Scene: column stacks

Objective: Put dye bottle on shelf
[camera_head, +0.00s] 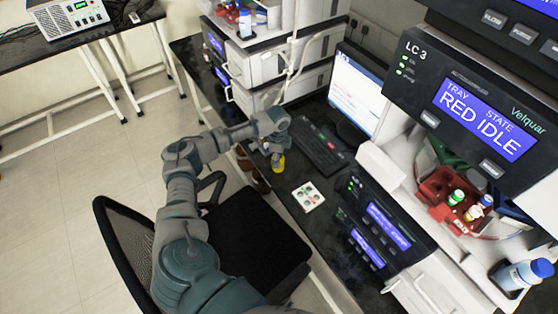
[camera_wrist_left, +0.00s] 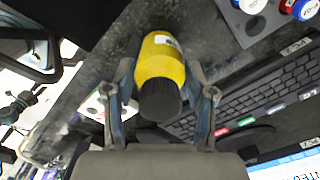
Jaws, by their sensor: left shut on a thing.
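A yellow bottle with a black cap (camera_wrist_left: 163,62), which I take to be the dye bottle, sits between the fingers of my left gripper (camera_wrist_left: 160,85). In the head view the yellow bottle (camera_head: 279,162) shows just below my left gripper (camera_head: 273,149), over the dark bench beside the keyboard. The gripper is shut on it. I cannot tell whether the bottle still touches the bench. On the right, a red tray (camera_head: 433,190) with small capped bottles stands in the LC 3 stack (camera_head: 478,100). My right gripper is out of view.
A keyboard (camera_head: 318,146), a monitor (camera_head: 356,92) and a white card with coloured dots (camera_head: 308,197) are around the bottle. A blue-capped bottle (camera_head: 522,274) stands at the lower right. Another instrument stack (camera_head: 262,62) stands behind. A black chair (camera_head: 255,235) is below my arm.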

